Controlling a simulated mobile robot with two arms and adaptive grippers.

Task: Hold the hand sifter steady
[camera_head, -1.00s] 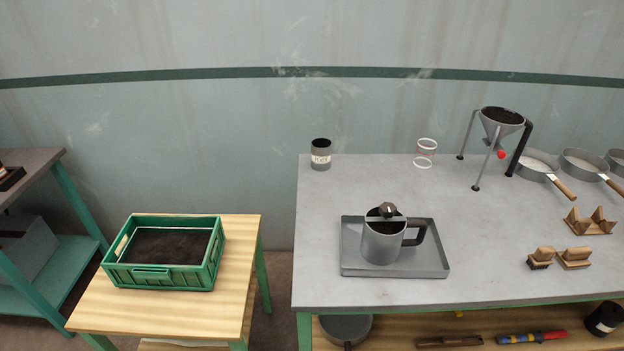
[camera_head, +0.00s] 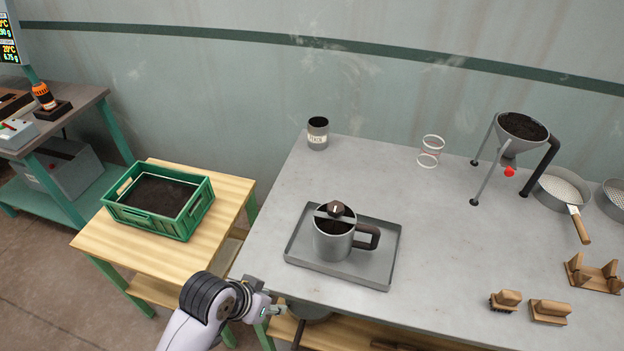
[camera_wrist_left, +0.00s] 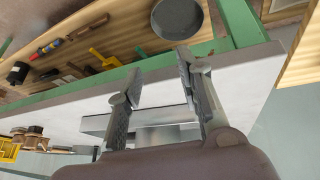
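Dark material shows inside. It stands upright on a shallow grey tray (camera_head: 298,248) on the metal-topped table. My left gripper (camera_head: 272,308) is at the table's front edge, lower left of the tray and apart from the sifter. In the left wrist view its two fingers (camera_wrist_left: 158,78) are spread open with nothing gripped. A grey tray edge (camera_wrist_left: 98,123) shows behind them. My right gripper is not in view.
A green crate (camera_head: 143,219) of dark material sits on a wooden side table at left. A labelled can (camera_head: 318,133), a clear ringed cup (camera_head: 431,151), a funnel stand (camera_head: 511,143), sieves (camera_head: 560,188) and wooden brushes (camera_head: 506,299) are on the table. Its middle right is clear.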

